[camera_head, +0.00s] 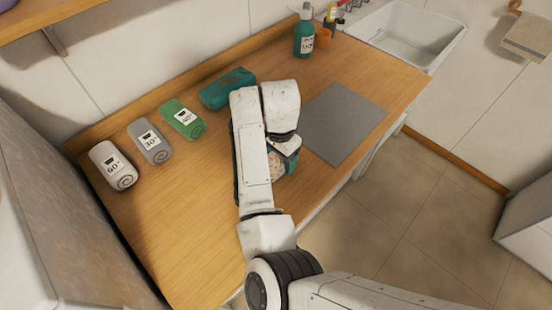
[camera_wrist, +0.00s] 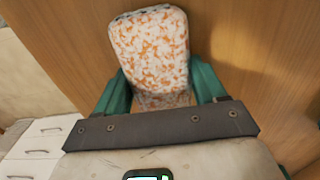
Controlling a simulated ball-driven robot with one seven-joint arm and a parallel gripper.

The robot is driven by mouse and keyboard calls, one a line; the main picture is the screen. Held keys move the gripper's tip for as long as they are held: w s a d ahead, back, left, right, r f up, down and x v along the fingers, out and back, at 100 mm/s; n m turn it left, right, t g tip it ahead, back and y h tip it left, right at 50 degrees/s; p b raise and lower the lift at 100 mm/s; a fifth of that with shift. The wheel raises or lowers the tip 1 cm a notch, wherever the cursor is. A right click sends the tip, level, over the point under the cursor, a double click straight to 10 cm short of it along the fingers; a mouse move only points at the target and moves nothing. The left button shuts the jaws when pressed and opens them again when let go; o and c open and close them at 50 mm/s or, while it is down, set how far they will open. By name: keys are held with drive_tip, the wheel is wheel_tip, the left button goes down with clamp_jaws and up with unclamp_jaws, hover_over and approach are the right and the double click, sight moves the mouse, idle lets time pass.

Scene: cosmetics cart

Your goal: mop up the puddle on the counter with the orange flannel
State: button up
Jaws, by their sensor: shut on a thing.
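My gripper (camera_head: 287,158) is low over the middle of the wooden counter (camera_head: 190,215), partly hidden by my arm. In the wrist view its green fingers (camera_wrist: 160,92) are shut on an orange-and-white speckled pad, which looks like the orange flannel (camera_wrist: 150,45). Only a small part of the flannel (camera_head: 276,162) shows in the head view. Whether it touches the counter I cannot tell. No puddle is clearly visible; a pale sheen lies on the wood at the right of the wrist view, and I cannot tell if it is wet or only light.
White (camera_head: 113,166), grey (camera_head: 150,141) and green (camera_head: 182,118) labelled rolls and a teal case (camera_head: 228,88) line the counter's back left. A grey mat (camera_head: 345,122) lies right of my gripper. A teal bottle (camera_head: 304,35) and white sink (camera_head: 408,35) are farther back. The front-left counter is clear.

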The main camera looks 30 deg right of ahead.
drive_tip(key=shift+w+d+p, duration=0.1)
drive_tip(key=shift+w+d, duration=0.1)
drive_tip(key=shift+d, duration=0.5)
drive_tip(key=shift+w+d+p, duration=0.1)
drive_tip(key=shift+w+d, duration=0.15)
drive_tip(key=shift+d, duration=0.45)
drive_tip(key=shift+w+d+p, duration=0.1)
drive_tip(key=shift+w+d, duration=0.1)
drive_tip(key=shift+d, duration=0.5)
wheel_tip(320, 180, up, 3)
drive_tip(key=p, duration=0.2)
drive_tip(key=shift+p, duration=0.4)
drive_tip(key=shift+r, duration=2.45)
